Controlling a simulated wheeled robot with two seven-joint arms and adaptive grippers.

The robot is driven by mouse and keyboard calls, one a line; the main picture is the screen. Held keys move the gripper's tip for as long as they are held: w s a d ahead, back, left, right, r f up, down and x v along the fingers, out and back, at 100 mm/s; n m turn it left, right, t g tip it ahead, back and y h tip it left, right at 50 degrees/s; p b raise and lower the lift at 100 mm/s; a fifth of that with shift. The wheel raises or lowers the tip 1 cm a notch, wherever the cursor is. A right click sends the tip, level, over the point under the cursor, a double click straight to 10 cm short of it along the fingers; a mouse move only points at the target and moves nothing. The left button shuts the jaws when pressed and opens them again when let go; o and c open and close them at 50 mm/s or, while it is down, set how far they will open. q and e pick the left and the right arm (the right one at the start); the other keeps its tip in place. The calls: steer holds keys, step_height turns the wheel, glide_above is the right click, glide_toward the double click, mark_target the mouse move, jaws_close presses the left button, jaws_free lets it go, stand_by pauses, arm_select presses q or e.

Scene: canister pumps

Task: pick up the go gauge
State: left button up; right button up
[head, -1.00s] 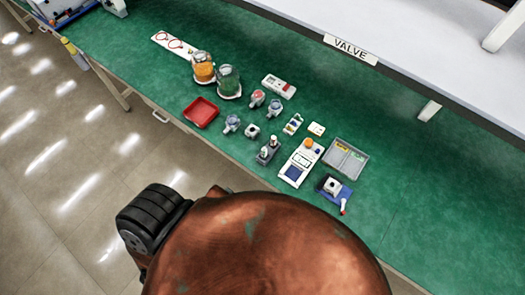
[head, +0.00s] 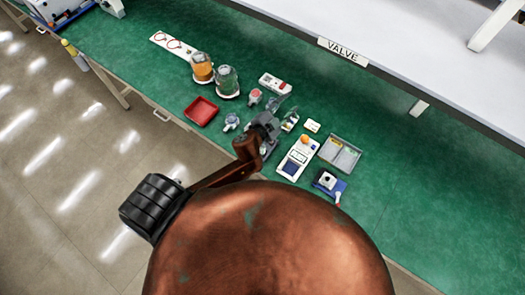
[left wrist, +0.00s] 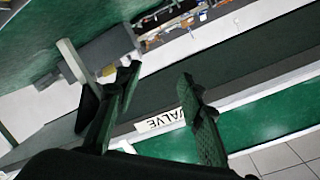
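I cannot single out the go gauge for certain. A small grey stand (head: 268,150), which held two upright silver-topped pieces a second ago, is largely covered by my left arm in the head view. My left gripper (head: 280,108) is over the bench among the small parts, just beyond that stand. In the left wrist view its two dark green fingers (left wrist: 160,73) are spread apart with nothing between them. That view looks out across the bench and the VALVE sign, and no gauge is visible between the fingers. My right gripper is not in view.
Near the gripper are a red tray (head: 202,111), a blue-grey part (head: 231,122), a white-and-blue device (head: 298,158), a grey divided tray (head: 340,152) and a blue fixture (head: 329,183). Orange (head: 202,67) and green (head: 227,80) jars stand behind. The bench's right side is clear.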

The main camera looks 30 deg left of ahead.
arm_select(q)
steer(key=s+d+r+m+g+h, duration=0.1)
steer(key=d+r+m+h, duration=0.45)
steer(key=d, duration=0.25)
steer(key=d+r+m+h, duration=0.4)
steer(key=d+m, duration=0.2)
steer(key=d, duration=0.2)
steer(key=s+d+f+m+g+h+p, duration=0.1)
steer(key=s+d+f+m+g+h, duration=0.25)
steer(key=s+d+m+g, duration=0.55)
steer(key=m+g+y+p, duration=0.2)
steer(key=m+g+y, duration=0.45)
steer(key=y, duration=0.85)
glide_above(262, 147)
steer(key=shift+t, duration=0.35)
steer(key=f, duration=1.8)
steer(key=shift+w+d+f, duration=0.15)
steer(key=shift+w+d, duration=0.2)
steer(key=shift+d, duration=0.05)
steer(key=shift+a+f, duration=0.3)
steer(key=shift+f, duration=0.45)
steer(key=f, duration=0.1)
steer(key=f+p, duration=0.1)
steer(key=f, duration=0.3)
steer(key=shift+s+f+p, duration=0.1)
steer(key=shift+s+p, duration=0.15)
steer(key=shift+p, duration=0.05)
steer(key=shift+f, duration=0.5)
